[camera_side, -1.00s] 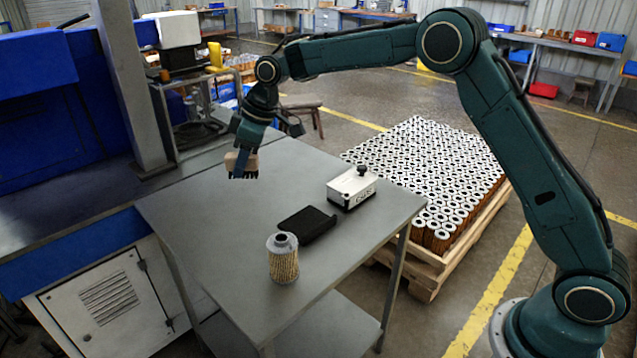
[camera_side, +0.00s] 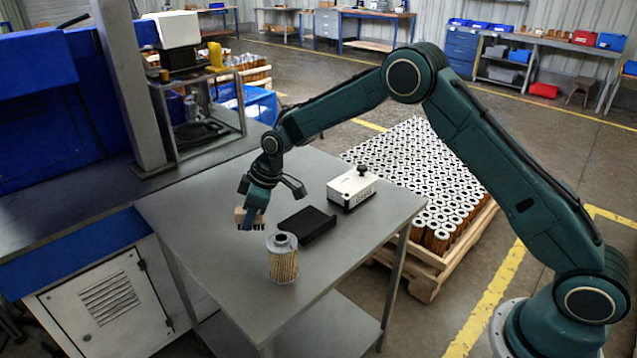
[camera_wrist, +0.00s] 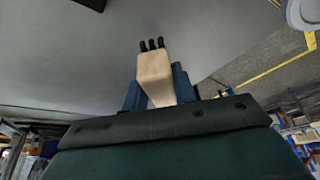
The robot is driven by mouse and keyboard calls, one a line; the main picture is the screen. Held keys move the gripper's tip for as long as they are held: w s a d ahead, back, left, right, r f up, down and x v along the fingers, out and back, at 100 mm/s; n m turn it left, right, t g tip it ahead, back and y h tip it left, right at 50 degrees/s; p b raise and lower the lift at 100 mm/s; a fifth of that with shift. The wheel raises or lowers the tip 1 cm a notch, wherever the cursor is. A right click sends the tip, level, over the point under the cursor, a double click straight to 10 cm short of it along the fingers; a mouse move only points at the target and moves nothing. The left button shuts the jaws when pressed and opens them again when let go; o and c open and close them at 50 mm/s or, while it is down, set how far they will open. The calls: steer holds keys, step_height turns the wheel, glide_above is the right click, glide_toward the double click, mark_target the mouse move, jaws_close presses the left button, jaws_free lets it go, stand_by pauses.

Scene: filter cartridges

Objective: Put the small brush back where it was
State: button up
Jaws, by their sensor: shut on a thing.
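The small brush has a pale wooden body (camera_side: 241,215) with dark bristles pointing down. My gripper (camera_side: 250,218) is shut on it, low over the left part of the grey table (camera_side: 190,235). I cannot tell whether the bristles touch the table top. In the wrist view the brush (camera_wrist: 155,75) sits between my blue fingers (camera_wrist: 155,90), its dark bristles pointing away from the gripper. Part of the wooden body is hidden behind a finger in the side view.
A filter cartridge (camera_side: 283,262) stands upright to the right of the brush. A black tray (camera_side: 305,226) lies behind it, and a white box with a black knob (camera_side: 351,188) stands further back. A pallet of cartridges (camera_side: 425,180) is beyond the table. The table's left part is clear.

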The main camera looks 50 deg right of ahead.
mark_target(252, 229)
steer(key=shift+f, duration=2.15)
steer(key=shift+f, duration=0.15)
steer(key=o, duration=1)
steer(key=shift+c, duration=0.2)
steer(key=v, duration=1.2)
steer(key=shift+r, duration=0.2)
